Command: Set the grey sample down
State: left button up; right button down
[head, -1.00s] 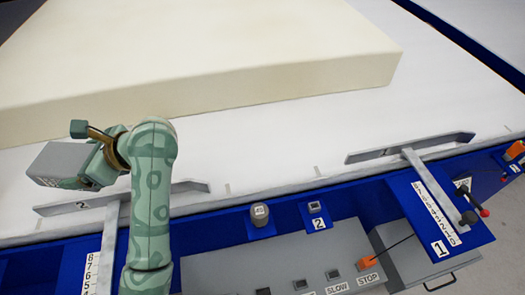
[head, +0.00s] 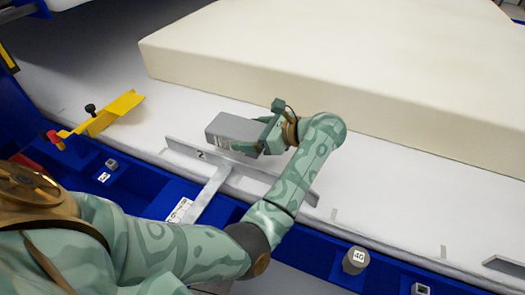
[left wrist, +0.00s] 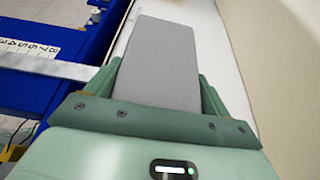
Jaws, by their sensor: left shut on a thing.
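The grey sample (head: 233,131) is a plain box-shaped block, held by my left gripper (head: 266,137). It is over the white bed, between the large cream foam slab (head: 320,70) and the metal fence marked 2 (head: 182,148). In the left wrist view the grey sample (left wrist: 155,65) lies between the two green fingers of my left gripper (left wrist: 157,85), which are shut on its sides. I cannot tell whether its underside touches the bed. My right gripper is not in view.
A yellow bracket (head: 120,108) stands on the bed at the left. The blue machine edge (head: 140,190) carries a scale arm, small switches and a grey knob (head: 355,260). The white bed (head: 185,105) is clear between the yellow bracket and the sample.

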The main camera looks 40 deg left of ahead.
pick_arm(q)
jog(key=shift+w+d+f+b, duration=0.25)
jog(key=shift+w+f, duration=0.1)
jog(key=shift+f, duration=0.2)
jog(key=shift+w+d+f+b, duration=0.1)
jog(key=shift+w+d+f, duration=0.2)
jog(key=shift+f, duration=0.2)
notch_tip(320, 180, down, 4)
jog(key=shift+w+r+b, duration=0.1)
jog(key=shift+r+b, duration=0.15)
jog(key=shift+b, duration=0.5)
jog(key=shift+r, duration=0.15)
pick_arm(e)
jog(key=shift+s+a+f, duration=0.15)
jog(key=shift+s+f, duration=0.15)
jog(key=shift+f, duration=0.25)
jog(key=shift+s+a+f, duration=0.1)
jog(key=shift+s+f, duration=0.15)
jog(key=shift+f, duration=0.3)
pick_arm(q)
jog(key=shift+f, duration=0.2)
jog(key=o, duration=0.7)
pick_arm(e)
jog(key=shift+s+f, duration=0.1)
